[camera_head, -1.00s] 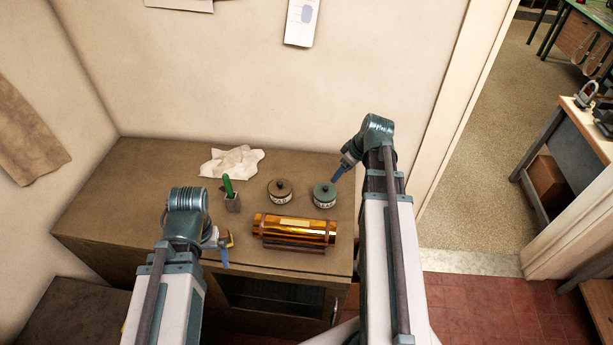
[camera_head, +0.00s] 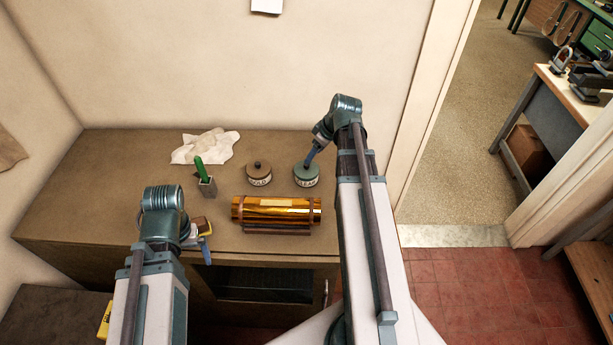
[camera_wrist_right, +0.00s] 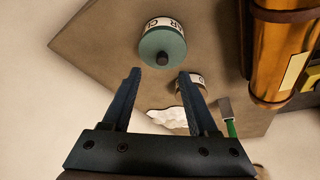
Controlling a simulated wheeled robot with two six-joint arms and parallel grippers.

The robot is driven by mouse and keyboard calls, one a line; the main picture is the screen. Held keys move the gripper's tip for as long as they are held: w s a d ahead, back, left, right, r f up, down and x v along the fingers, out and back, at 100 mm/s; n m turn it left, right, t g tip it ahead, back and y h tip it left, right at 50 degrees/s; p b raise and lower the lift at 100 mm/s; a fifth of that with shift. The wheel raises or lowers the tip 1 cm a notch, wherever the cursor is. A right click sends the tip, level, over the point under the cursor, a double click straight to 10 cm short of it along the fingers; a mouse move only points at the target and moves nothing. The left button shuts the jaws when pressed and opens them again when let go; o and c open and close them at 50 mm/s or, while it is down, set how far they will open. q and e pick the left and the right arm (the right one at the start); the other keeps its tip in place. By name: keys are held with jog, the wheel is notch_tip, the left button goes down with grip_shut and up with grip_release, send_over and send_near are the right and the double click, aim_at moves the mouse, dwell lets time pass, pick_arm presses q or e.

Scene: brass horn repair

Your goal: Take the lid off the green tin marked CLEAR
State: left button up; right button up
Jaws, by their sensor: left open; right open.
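The green tin (camera_head: 306,178) stands upright on the brown cabinet top, right of a similar brown tin (camera_head: 259,176). Its lid is on, with a dark knob in the middle. In the right wrist view the green tin (camera_wrist_right: 162,38) shows its round lid, the knob and a white label reading partly "CL". My right gripper (camera_head: 309,161) is at the tin's lid from above; in the wrist view its open fingers (camera_wrist_right: 160,74) are spread, with the knob just beyond the tips, roughly centred. My left gripper (camera_head: 206,248) is open and empty near the cabinet's front edge.
A brass tube (camera_head: 277,210) lies on a rack in front of the tins. A grey holder with a green-handled tool (camera_head: 207,185), a crumpled white cloth (camera_head: 205,146) and a small brown-and-yellow block (camera_head: 201,226) are on the cabinet top (camera_head: 110,190). The left part is clear.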

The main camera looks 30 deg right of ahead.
aim_at(307, 167)
jog(key=shift+a+b+x, duration=0.2)
jog(key=shift+b+x, duration=2.3)
jog(key=shift+x, duration=0.65)
jog(key=shift+r, duration=0.1)
grip_shut()
